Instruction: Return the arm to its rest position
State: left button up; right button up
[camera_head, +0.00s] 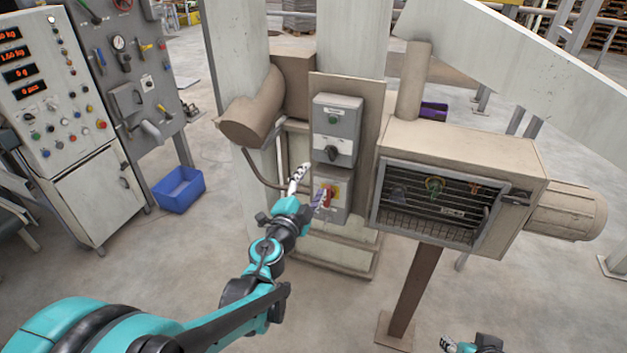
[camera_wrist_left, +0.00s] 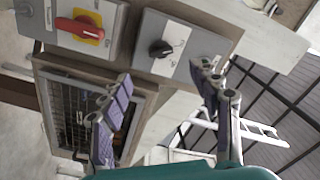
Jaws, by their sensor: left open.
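My left arm (camera_head: 268,250), teal and dark, reaches forward from the lower left in the head view. Its gripper (camera_head: 309,189) is open and empty, in front of the two grey switch boxes on the beige machine panel. In the left wrist view the two fingers (camera_wrist_left: 163,82) stand wide apart with nothing between them. The upper box (camera_head: 336,118) has a black rotary knob (camera_head: 331,152). The lower box has a red handle on a yellow plate (camera_head: 327,195), partly behind a finger. Part of my right gripper (camera_head: 462,346) shows at the bottom edge; its fingers are mostly cut off.
A caged housing (camera_head: 433,200) with a motor (camera_head: 567,211) stands right of the switches on a brown post (camera_head: 416,290). A bent beige duct (camera_head: 253,108) juts out at left. A blue bin (camera_head: 180,190) sits beside the control cabinet (camera_head: 97,195). Floor left of the arm is clear.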

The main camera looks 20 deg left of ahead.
pick_arm(q)
jog(key=s+a+f+n+g+y+b, duration=0.25)
jog(key=s+a+n+y, duration=0.35)
jog(key=s+n, duration=0.3)
jog(key=s+d+f+n+g+h, duration=0.1)
jog(key=s+d+f+g+h, duration=0.1)
jog(key=s+d+f+g, duration=0.2)
jog(key=s+d+f+n+g+h+b, duration=0.1)
jog(key=s+d+f+n+g+h, duration=0.1)
jog(key=s+f, duration=0.7)
jog(key=s+d+g+h, duration=0.1)
jog(key=s+d+g, duration=0.1)
jog(key=d, duration=0.1)
jog(key=shift+s+d+f, duration=0.15)
jog(key=shift+s+d, duration=0.15)
jog(key=shift+s, duration=0.1)
